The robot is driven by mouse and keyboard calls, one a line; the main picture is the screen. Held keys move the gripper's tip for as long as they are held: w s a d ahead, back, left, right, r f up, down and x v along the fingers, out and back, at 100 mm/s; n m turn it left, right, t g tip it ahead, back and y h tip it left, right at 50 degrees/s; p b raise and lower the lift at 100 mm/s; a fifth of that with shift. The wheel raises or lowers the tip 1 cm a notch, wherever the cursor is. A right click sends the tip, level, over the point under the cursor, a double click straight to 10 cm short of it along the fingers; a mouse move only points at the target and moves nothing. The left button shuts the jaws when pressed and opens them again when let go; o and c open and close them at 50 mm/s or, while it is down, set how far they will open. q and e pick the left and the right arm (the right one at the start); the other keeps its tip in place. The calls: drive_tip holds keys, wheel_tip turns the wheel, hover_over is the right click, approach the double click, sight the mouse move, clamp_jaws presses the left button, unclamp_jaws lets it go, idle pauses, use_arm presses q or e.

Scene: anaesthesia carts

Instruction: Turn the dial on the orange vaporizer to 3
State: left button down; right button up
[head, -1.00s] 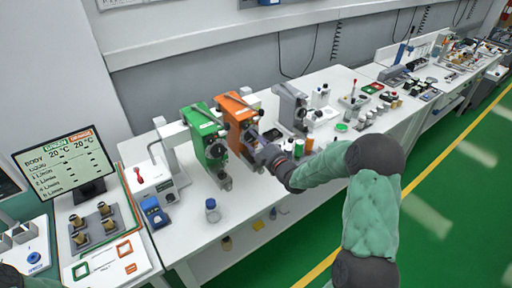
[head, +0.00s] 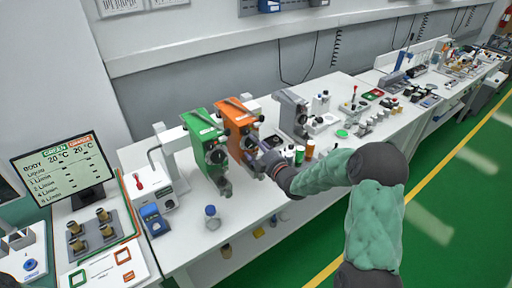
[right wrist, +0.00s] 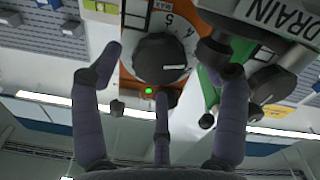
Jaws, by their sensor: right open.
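The orange vaporizer (head: 235,118) stands on the white bench, with the green vaporizer (head: 203,135) close on its left. Its black dial (right wrist: 160,58) faces the right wrist camera, which sees it upside down. A 4, a 5 and MAX show on the white scale beside the dial; I cannot read the set value. My right gripper (head: 263,155) is open in front of the orange vaporizer. In the right wrist view its fingers spread around the dial, one on each side and one below, with no clear grip. My left gripper is out of view.
A grey device (head: 293,113) stands right of the orange vaporizer, with small bottles near it. The green vaporizer's drain part (right wrist: 270,55) is close to one finger. A small blue-capped bottle (head: 212,217) stands at the bench front. A monitor (head: 62,165) is at left.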

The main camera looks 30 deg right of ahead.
idle(0.3)
drive_tip(key=s, duration=1.2)
drive_tip(key=shift+d, duration=0.25)
drive_tip(key=shift+f, duration=0.1)
